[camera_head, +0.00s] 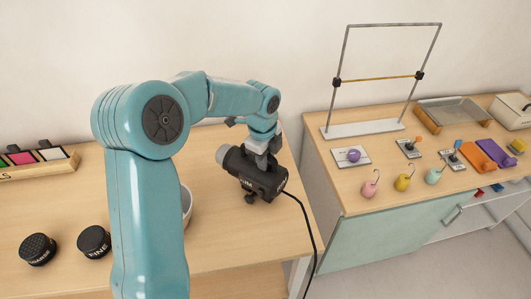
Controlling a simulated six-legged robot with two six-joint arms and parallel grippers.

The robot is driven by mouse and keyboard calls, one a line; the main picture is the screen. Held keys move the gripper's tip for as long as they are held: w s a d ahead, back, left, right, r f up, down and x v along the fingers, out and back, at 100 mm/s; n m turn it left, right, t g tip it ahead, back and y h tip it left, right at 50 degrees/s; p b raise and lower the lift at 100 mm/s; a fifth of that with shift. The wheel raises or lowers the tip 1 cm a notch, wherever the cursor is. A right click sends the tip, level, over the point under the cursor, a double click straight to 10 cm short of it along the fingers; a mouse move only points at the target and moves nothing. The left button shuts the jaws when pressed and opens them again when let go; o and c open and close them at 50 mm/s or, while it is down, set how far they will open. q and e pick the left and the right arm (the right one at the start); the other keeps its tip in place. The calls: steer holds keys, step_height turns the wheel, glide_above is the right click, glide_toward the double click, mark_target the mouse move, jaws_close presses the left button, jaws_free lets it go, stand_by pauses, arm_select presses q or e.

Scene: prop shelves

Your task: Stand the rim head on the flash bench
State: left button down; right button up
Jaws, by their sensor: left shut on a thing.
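The rim head is a black cylindrical flash head (246,172) with white lettering on its side and a black cord at its right end. My left gripper (262,158) comes down from above and is shut on its top. The head's wider round end points to the upper left. It is over the right part of a light wood bench (220,245), which I take as the flash bench. I cannot tell whether its underside touches the bench top. My right gripper is not in view.
A pale bowl-like thing (187,204) is partly hidden behind my left arm. Two black round pieces (94,242) and a rack of colour swatches (38,165) are at left. Across a gap, another bench (345,190) holds a wire frame (379,78), hooked weights and trays. The cord hangs over the bench's right edge.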

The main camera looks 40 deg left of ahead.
arm_select(q)
steer(key=shift+r, duration=0.1)
steer(key=c, duration=1)
jaws_free()
steer(key=shift+o, duration=0.2)
step_height(320, 180, up, 12)
steer(key=s, duration=0.1)
steer(key=shift+s, duration=0.15)
steer(key=shift+d, duration=0.1)
